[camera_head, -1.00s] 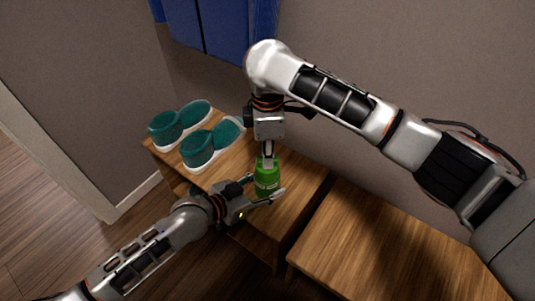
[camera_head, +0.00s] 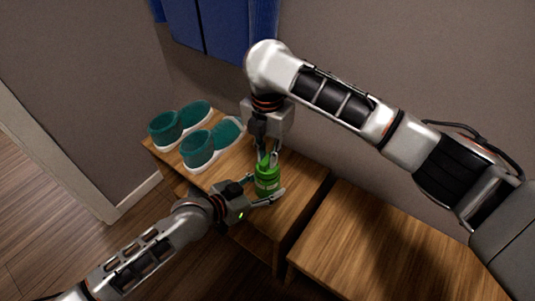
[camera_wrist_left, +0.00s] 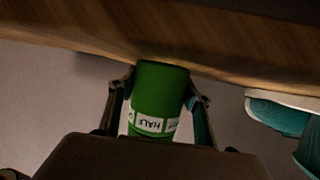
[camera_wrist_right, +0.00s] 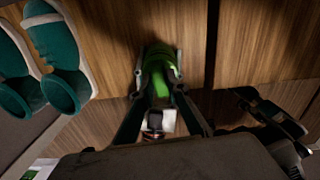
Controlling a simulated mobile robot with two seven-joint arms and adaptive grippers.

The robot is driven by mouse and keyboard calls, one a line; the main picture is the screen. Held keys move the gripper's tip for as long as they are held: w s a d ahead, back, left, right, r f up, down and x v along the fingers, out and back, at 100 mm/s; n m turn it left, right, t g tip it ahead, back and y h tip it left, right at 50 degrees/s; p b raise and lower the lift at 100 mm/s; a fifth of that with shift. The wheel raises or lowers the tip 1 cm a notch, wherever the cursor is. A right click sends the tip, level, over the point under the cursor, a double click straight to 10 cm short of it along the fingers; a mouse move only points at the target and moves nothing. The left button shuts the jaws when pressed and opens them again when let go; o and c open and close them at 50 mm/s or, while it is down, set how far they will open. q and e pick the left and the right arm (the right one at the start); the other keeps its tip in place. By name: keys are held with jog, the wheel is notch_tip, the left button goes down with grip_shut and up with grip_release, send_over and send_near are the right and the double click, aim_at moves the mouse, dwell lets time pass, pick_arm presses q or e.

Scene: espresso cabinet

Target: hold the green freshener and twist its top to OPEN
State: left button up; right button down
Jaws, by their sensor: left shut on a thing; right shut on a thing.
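The green freshener (camera_head: 267,181) stands upright near the front edge of the wooden bench. My left gripper (camera_head: 266,190) is shut around its lower body from the side. In the left wrist view the green body (camera_wrist_left: 160,88) sits between both fingers, with a white label reading HALF upside down. My right gripper (camera_head: 267,159) comes from above and is shut on the freshener's top. In the right wrist view its fingers lie on either side of the green top (camera_wrist_right: 160,88). The fingers partly hide the freshener, and I cannot read any OPEN mark.
Two teal shoes with white soles, a nearer one (camera_head: 199,150) and a farther one (camera_head: 165,131), stand on the bench (camera_head: 295,205) left of the freshener. A second wooden bench (camera_head: 375,245) stands at the right, past a gap. Blue cloth (camera_head: 225,30) hangs on the wall behind.

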aim_at(267, 158)
pick_arm(q)
jog(key=shift+f, duration=0.1)
pick_arm(e)
jog(key=n, duration=0.5)
jog(key=shift+n, duration=0.3)
pick_arm(q)
jog(key=shift+a, duration=0.1)
pick_arm(e)
jog(key=n, duration=0.5)
jog(key=shift+n, duration=0.3)
jog(key=c, duration=2)
grip_release()
jog(key=shift+o, duration=0.2)
notch_tip(267, 158, up, 12)
